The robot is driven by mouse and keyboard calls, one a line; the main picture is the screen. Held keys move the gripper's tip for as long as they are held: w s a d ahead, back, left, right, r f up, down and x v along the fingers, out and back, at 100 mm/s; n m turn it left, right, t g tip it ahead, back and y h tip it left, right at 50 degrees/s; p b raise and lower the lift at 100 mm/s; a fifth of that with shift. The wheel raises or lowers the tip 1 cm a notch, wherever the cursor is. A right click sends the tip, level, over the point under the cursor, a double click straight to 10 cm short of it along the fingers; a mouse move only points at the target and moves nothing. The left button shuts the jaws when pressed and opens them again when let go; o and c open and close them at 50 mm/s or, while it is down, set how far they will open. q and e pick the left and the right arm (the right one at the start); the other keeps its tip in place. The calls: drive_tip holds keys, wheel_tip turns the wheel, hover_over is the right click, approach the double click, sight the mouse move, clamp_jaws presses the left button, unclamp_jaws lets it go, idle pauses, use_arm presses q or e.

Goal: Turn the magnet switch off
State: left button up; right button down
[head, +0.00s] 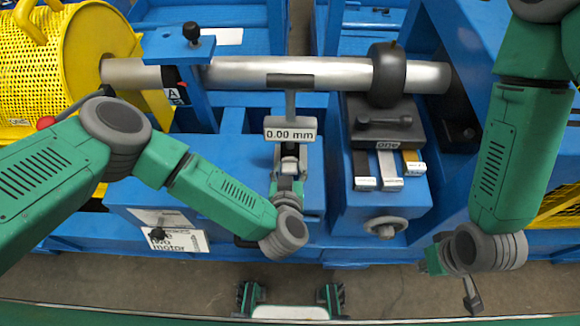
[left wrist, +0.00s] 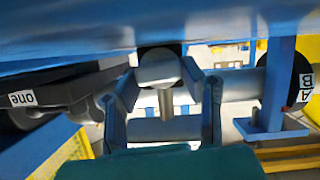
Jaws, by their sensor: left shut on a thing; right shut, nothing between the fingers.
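A gauge with a white "0.00 mm" display (head: 291,134) stands at the middle, its dark upper part in front of the steel shaft. My left gripper (head: 290,160) is just below the display, over the blue frame. In the left wrist view, its two fingers (left wrist: 163,88) close on a rounded grey part (left wrist: 158,72) with a short metal stem below. I cannot tell for sure whether this part is the magnet switch; no marking on it is readable. My right gripper (head: 471,290) is shut and empty at the lower right, over the floor, away from the gauge.
The steel shaft (head: 240,73) runs across the blue frame, with a yellow mesh guard (head: 100,60) at left and a black ring (head: 388,75) at right. A dark block marked "one" (head: 405,130) and several labelled strips sit right of the gauge.

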use_arm(q)
drive_tip(key=shift+n+h, duration=0.6)
drive_tip(key=shift+n, duration=0.1)
drive_tip(key=shift+a+n+h, duration=0.2)
drive_tip(key=shift+n+h, duration=0.3)
drive_tip(key=shift+n, duration=0.3)
drive_tip(key=o, duration=1.1)
drive_tip(key=shift+o, duration=0.2)
drive_tip(key=shift+f, duration=0.1)
